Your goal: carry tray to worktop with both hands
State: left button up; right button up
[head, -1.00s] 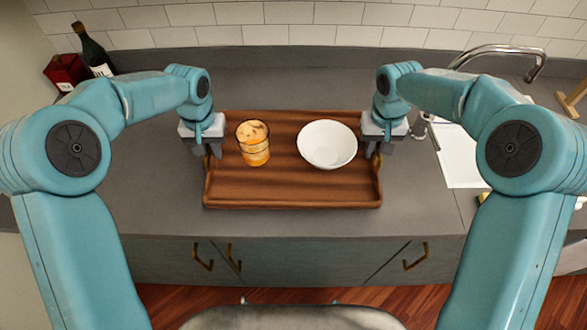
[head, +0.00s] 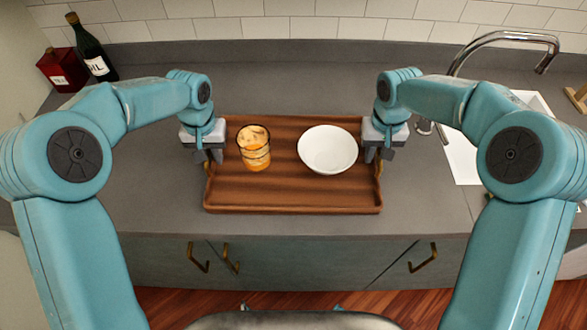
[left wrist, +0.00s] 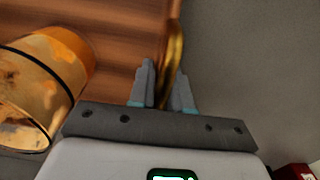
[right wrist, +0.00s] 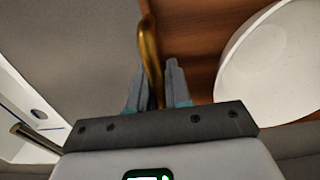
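The brown wooden tray (head: 290,195) is level over the grey worktop (head: 150,200), near its front edge; I cannot tell whether it touches. On it stand a glass of orange drink with ice (head: 254,148) at left and a white bowl (head: 328,150) at right. My left gripper (head: 212,155) is at the tray's left end, its fingers closed around a brass handle (left wrist: 174,45). My right gripper (head: 373,153) is at the right end, its fingers around the other brass handle (right wrist: 149,45). The glass also shows in the left wrist view (left wrist: 40,85), the bowl in the right (right wrist: 275,70).
A dark bottle (head: 92,50) and a red box (head: 62,70) stand at the back left. A sink (head: 465,160) with a chrome tap (head: 505,37) is at the right. The worktop behind and left of the tray is clear. Cabinets (head: 290,262) lie below the front edge.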

pick_arm(q)
jog(key=o, duration=0.3)
jog(key=shift+r, duration=0.1)
pick_arm(e)
jog(key=o, duration=0.3)
jog(key=shift+r, duration=0.1)
pick_arm(q)
jog(key=shift+o, duration=0.2)
jog(key=shift+s+r, duration=0.1)
jog(key=shift+s, duration=0.05)
pick_arm(e)
jog(key=shift+o, duration=0.2)
jog(key=shift+s, duration=0.15)
pick_arm(q)
jog(key=shift+r, duration=0.1)
notch_tip(320, 180, up, 12)
jog(key=shift+f, duration=0.2)
jog(key=shift+r, duration=0.1)
pick_arm(e)
jog(key=shift+r, duration=0.35)
notch_tip(320, 180, up, 11)
jog(key=shift+r, duration=0.15)
